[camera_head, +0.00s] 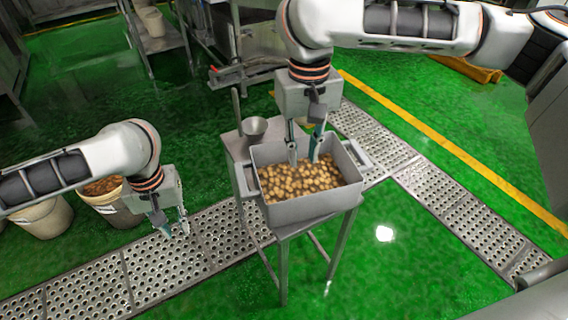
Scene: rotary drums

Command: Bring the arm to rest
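My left gripper (176,226) hangs at the left with its fingers pointing down over the perforated floor grating, apart from the stand. Its two fingertips look spread, with nothing between them. My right gripper (304,160) points down over a grey bin (313,208) filled with small brown, rounded pieces (300,182). Its fingers are spread apart and the tips reach into or just above the pieces. I cannot tell whether the tips touch them. No piece shows held between the fingers.
The bin rests on a metal stand (283,262), with a small metal cup (254,128) on it behind the bin. Buckets (40,222) stand at the left, partly behind my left arm. A metal rack (165,38) stands at the back.

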